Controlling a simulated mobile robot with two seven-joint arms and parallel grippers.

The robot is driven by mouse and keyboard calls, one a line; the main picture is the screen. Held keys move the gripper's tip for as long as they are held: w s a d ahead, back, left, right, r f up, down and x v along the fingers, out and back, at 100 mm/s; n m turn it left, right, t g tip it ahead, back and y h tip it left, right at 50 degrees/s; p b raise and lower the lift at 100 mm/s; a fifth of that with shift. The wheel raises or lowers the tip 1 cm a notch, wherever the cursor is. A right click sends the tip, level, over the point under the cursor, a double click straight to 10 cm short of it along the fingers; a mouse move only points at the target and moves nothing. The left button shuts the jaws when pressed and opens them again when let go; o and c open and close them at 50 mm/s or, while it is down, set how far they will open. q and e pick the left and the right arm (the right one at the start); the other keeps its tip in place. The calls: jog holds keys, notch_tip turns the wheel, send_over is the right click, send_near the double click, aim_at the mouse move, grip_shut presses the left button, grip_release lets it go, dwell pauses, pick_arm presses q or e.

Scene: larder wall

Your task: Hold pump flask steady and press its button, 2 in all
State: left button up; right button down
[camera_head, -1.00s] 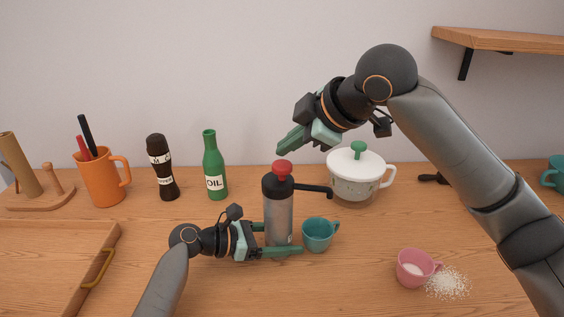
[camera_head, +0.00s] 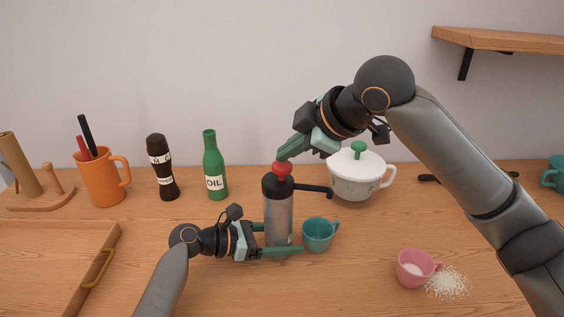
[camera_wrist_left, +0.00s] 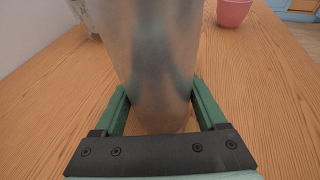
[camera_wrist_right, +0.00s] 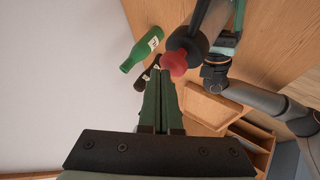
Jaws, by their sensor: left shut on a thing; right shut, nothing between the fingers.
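The pump flask (camera_head: 278,215) stands upright on the counter, with a grey metal body, a black top, a black spout pointing right and a red button (camera_head: 283,169). My left gripper (camera_head: 283,251) is shut around the flask's lower body, which also shows between its fingers in the left wrist view (camera_wrist_left: 160,70). My right gripper (camera_head: 281,158) is shut and empty, its fingertips at the top of the red button. In the right wrist view the button (camera_wrist_right: 173,63) is just beyond the fingertips; I cannot tell for certain whether they touch. A teal cup (camera_head: 318,235) stands under the spout.
A white lidded pot (camera_head: 352,186) stands behind to the right. A pink cup (camera_head: 412,270) with spilled white grains (camera_head: 448,283) is at front right. A green oil bottle (camera_head: 214,170), dark bottle (camera_head: 162,170) and orange mug (camera_head: 101,183) stand at left.

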aim_at(288, 165)
jog(key=shift+f, duration=1)
dwell(0.6)
jog(key=shift+r, duration=1.55)
jog(key=shift+r, duration=2.55)
notch_tip(288, 165, up, 4)
jog(key=shift+f, duration=0.1)
dwell(0.3)
